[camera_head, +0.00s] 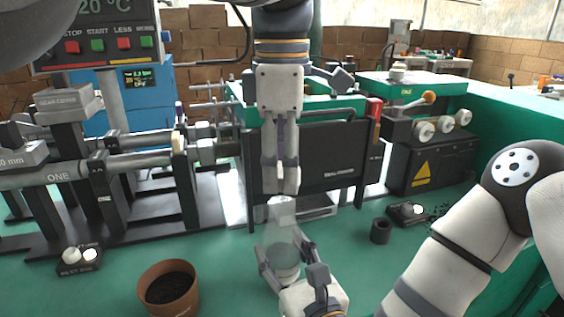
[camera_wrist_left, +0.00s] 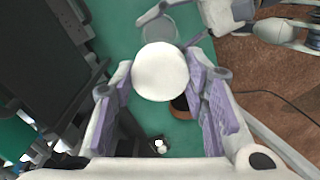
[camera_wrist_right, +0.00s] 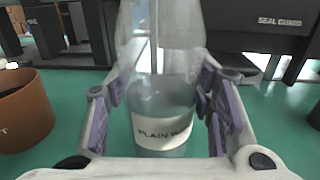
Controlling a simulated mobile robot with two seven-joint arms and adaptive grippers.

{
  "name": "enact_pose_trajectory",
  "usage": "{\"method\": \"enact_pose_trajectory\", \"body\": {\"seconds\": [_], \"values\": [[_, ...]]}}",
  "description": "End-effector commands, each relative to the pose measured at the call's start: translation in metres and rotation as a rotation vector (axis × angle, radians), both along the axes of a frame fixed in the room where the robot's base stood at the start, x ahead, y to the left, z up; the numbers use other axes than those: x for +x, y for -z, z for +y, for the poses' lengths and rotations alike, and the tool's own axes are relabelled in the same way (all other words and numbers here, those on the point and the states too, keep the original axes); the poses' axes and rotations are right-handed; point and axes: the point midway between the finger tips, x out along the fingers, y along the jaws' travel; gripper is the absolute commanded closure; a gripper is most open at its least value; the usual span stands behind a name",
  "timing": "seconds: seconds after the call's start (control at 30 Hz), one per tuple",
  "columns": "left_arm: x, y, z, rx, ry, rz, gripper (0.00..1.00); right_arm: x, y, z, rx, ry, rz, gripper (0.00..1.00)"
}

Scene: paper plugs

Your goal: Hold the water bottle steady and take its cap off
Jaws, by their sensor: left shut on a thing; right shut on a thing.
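The clear water bottle (camera_head: 281,213) stands upright at the front middle of the green bench. Its white label, reading PLAIN WATER, shows in the right wrist view (camera_wrist_right: 163,131). My right gripper (camera_head: 286,254) is shut on the bottle's body from the near side. My left gripper (camera_head: 282,188) points straight down over the bottle's top. It is shut on the round white cap (camera_wrist_left: 160,72), which sits between its fingers in the left wrist view. I cannot tell whether the cap still touches the neck.
A brown pot of dark soil (camera_head: 168,288) stands left of the bottle. A small black cup (camera_head: 380,231) and a black switch box (camera_head: 408,214) are to the right. A dark machine panel (camera_head: 325,155) stands close behind. Bare green bench lies between the pot and the bottle.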

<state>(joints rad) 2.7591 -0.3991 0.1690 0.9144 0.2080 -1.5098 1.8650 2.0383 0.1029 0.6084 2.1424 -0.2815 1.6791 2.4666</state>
Motion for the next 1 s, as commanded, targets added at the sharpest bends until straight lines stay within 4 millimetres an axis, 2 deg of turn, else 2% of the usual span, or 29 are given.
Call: {"method": "enact_pose_trajectory", "body": {"seconds": [0.23,0.27,0.3,0.37,0.67,0.73,0.87,1.0], "values": [[0.000,-0.005,0.000,0.000,0.000,0.002,0.93,0.000,0.001,0.000,0.000,0.000,0.001,1.00],[0.000,-0.005,0.000,0.000,0.000,0.002,0.93,0.000,0.001,0.000,0.000,0.000,0.001,0.49],[0.000,-0.005,0.000,0.000,0.000,0.002,0.93,0.000,0.001,0.000,0.000,0.000,0.001,0.40],[0.000,-0.005,0.000,0.000,0.000,0.002,0.93,0.000,0.001,0.000,0.000,0.000,0.001,0.28],[0.000,-0.005,0.000,0.000,0.000,0.002,0.93,-0.001,0.000,0.000,0.000,0.000,0.001,0.28],[0.000,-0.005,0.000,0.000,0.000,0.002,0.93,-0.006,0.001,-0.002,0.000,-0.001,0.004,0.28],[0.000,-0.005,0.000,0.000,0.000,0.002,0.93,-0.033,0.002,-0.014,0.001,-0.001,0.009,0.28],[0.000,-0.005,0.000,0.000,0.000,0.002,0.93,-0.071,0.002,-0.029,0.001,0.000,0.010,0.28]]}}
